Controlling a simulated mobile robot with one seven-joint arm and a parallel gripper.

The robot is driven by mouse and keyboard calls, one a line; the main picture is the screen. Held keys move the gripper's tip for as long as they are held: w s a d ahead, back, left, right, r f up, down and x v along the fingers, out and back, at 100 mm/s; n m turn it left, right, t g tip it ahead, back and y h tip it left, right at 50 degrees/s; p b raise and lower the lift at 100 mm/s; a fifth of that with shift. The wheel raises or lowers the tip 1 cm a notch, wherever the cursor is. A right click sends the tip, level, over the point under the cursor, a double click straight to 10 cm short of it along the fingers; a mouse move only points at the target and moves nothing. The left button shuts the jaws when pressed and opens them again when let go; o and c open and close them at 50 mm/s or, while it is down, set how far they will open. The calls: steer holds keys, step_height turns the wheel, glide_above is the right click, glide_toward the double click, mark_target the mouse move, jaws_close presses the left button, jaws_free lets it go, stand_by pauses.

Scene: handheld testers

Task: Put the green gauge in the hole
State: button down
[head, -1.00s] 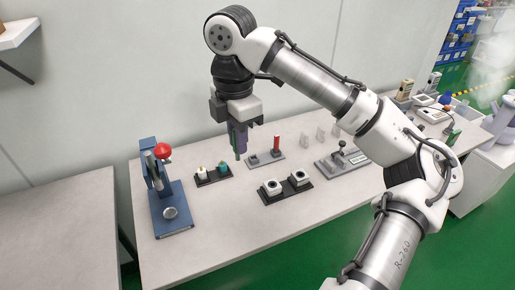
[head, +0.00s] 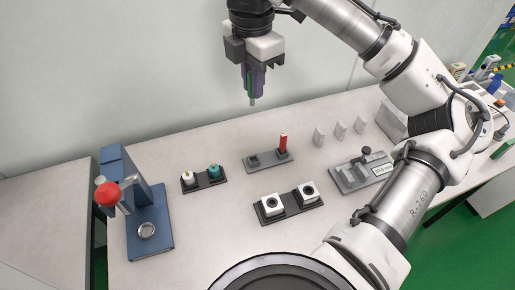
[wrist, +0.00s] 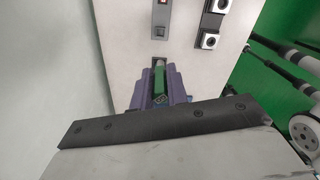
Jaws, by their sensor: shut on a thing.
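My gripper (head: 254,88) has purple fingers and is shut on the green gauge (head: 249,82). It holds the gauge upright, pointing down, above the back of the table. The gauge also shows between the purple fingers in the wrist view (wrist: 159,77). Two white blocks with dark round holes, the left block (head: 264,210) and the right block (head: 303,197), sit on a black base (head: 290,212) nearer the front. The grey gauge stand (head: 267,161) holds an upright red gauge (head: 283,145) at its right end; its left place is empty.
A blue press (head: 160,235) with a red knob (head: 107,194) stands at the left. A black tray (head: 204,182) holds a white and a teal piece. A grey fixture (head: 360,173) and several small pale plates (head: 340,130) stand at the right. The table front is clear.

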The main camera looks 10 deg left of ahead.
mark_target(253, 104)
step_height(253, 104, down, 20)
steer(key=shift+r+b, duration=0.1)
steer(key=shift+b, duration=0.3)
steer(key=shift+f, duration=0.2)
steer(key=c, duration=1.4)
jaws_free()
step_height(253, 104, up, 12)
steer(key=shift+r, duration=0.2)
